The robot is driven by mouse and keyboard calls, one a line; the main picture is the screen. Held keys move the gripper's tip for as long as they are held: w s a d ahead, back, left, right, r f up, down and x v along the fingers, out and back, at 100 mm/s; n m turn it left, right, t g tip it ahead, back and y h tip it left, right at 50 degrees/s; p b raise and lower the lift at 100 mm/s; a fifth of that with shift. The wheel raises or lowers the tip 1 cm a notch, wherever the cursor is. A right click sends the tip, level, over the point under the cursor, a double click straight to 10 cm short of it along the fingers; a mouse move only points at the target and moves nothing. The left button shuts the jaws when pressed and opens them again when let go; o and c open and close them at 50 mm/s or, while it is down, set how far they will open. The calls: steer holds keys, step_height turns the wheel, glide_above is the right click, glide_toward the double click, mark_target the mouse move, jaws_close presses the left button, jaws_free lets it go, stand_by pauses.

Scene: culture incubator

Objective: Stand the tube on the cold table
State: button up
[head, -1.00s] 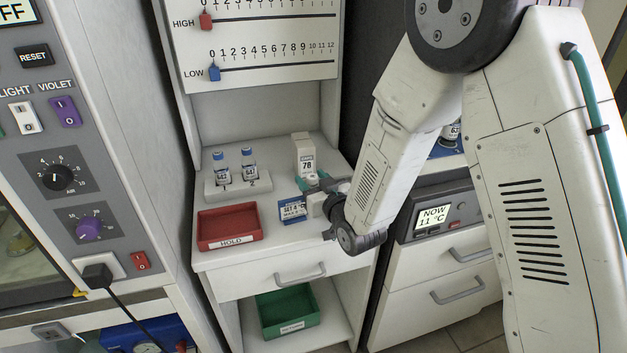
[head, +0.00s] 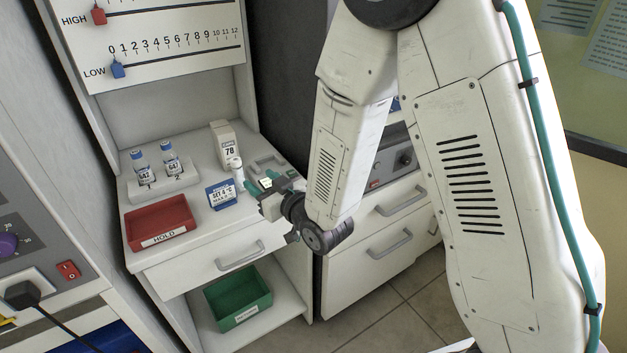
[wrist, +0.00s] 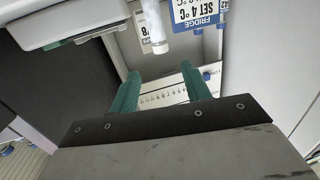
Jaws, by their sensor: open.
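A small white tube (head: 235,168) stands upright on the bench, just beyond my gripper's fingertips. In the wrist view, which is upside down, the tube (wrist: 155,28) lies ahead of and between the two green fingers, apart from both. My gripper (head: 262,184) is open and empty in front of it; its spread fingers show in the wrist view (wrist: 160,78). Two blue-capped tubes (head: 156,165) stand in a white two-place rack (head: 150,190). The cooling unit's knob panel (head: 404,160) shows at the right; my arm hides most of the unit.
A blue "SET 4 °C" card (head: 222,194) stands close left of the tube. A box marked 78 (head: 225,145) is behind it. A red HOLD tray (head: 160,222) is front left; a green tray (head: 238,298) is below.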

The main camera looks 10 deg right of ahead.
steer(key=shift+d, duration=0.1)
steer(key=s+d+r+m+g+h, duration=0.2)
steer(key=s+d+r+g+h, duration=0.15)
steer(key=d, duration=0.35)
steer(key=s+d+r+m+g+h, duration=0.1)
steer(key=s+d+r+g+h, duration=0.15)
steer(key=d+r, duration=0.4)
steer(key=s+d+r+m+g, duration=0.1)
steer(key=s+d+g, duration=0.1)
steer(key=s, duration=0.6)
steer(key=s+d+r+m+g+h, duration=0.1)
steer(key=s+d+r+g, duration=0.1)
steer(key=s, duration=0.7)
steer(key=s+d+r+g+h, duration=0.1)
steer(key=s+d+g, duration=0.3)
steer(key=s, duration=0.5)
steer(key=shift+s+d+r+m, duration=0.2)
steer(key=shift+d+r+m, duration=0.2)
steer(key=shift+d+r, duration=0.3)
